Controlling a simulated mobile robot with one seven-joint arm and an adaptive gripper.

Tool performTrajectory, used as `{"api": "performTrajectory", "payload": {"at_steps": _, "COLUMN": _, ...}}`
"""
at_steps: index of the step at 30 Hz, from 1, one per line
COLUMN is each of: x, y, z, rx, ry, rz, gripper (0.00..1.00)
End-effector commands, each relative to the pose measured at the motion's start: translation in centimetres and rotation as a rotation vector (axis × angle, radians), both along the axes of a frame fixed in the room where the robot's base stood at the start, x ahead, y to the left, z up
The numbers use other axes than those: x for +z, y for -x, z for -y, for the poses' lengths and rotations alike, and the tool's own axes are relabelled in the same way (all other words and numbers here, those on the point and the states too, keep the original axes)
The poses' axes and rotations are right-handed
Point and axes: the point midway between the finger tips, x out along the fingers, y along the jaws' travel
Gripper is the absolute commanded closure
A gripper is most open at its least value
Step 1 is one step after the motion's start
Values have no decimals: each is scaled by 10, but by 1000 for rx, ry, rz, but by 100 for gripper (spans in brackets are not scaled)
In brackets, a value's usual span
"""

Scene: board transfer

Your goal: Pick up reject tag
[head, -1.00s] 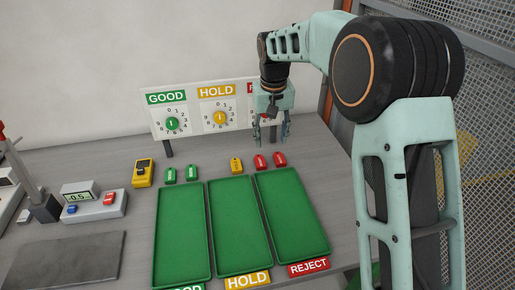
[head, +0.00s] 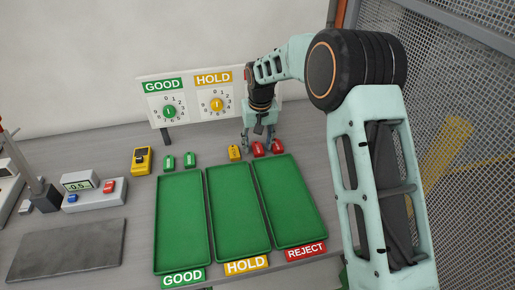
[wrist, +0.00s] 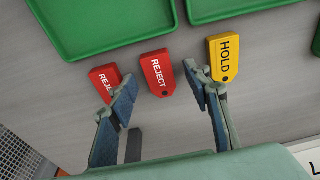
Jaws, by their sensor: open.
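Two red reject tags lie on the grey table behind the trays: the left one (head: 258,150) and the right one (head: 277,147) in the head view. In the wrist view one reject tag (wrist: 158,73) lies in the gap between the fingertips, and the other reject tag (wrist: 101,80) lies to the left, partly hidden by the left finger. My gripper (wrist: 161,80) is open and empty, pointing down over the tags. My gripper (head: 258,136) also shows in the head view, just above and behind the tags. I cannot tell its exact height.
A yellow hold tag (wrist: 222,58) lies close to the right finger. Two green tags (head: 179,161) lie farther left. Green trays (head: 283,207) stand in front, and the dial board (head: 190,101) stands behind. A yellow device (head: 141,160) sits at left.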

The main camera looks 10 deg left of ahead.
Motion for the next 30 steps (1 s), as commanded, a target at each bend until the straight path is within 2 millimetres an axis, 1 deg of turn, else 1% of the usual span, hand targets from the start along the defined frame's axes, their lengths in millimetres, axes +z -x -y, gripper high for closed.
{"api": "performTrajectory", "payload": {"at_steps": 2, "x": -3, "y": -1, "z": 0, "rx": 0, "ry": 0, "rz": 1, "gripper": 55}}
{"api": "performTrajectory", "payload": {"at_steps": 8, "x": -3, "y": -1, "z": 0, "rx": 0, "ry": 0, "rz": 1, "gripper": 56}}
{"api": "performTrajectory", "payload": {"at_steps": 15, "x": -2, "y": -1, "z": -1, "rx": 0, "ry": 0, "rz": 1, "gripper": 83}}
{"api": "performTrajectory", "payload": {"at_steps": 17, "x": -2, "y": -1, "z": -1, "rx": 0, "ry": 0, "rz": 1, "gripper": 89}}
{"api": "performTrajectory", "payload": {"at_steps": 18, "x": -2, "y": -1, "z": -1, "rx": 0, "ry": 0, "rz": 1, "gripper": 90}}
{"api": "performTrajectory", "payload": {"at_steps": 26, "x": -1, "y": -1, "z": 0, "rx": 0, "ry": -1, "rz": 2, "gripper": 91}}
{"api": "performTrajectory", "payload": {"at_steps": 30, "x": 6, "y": -1, "z": -1, "rx": 1, "ry": -2, "rz": 4, "gripper": 91}}
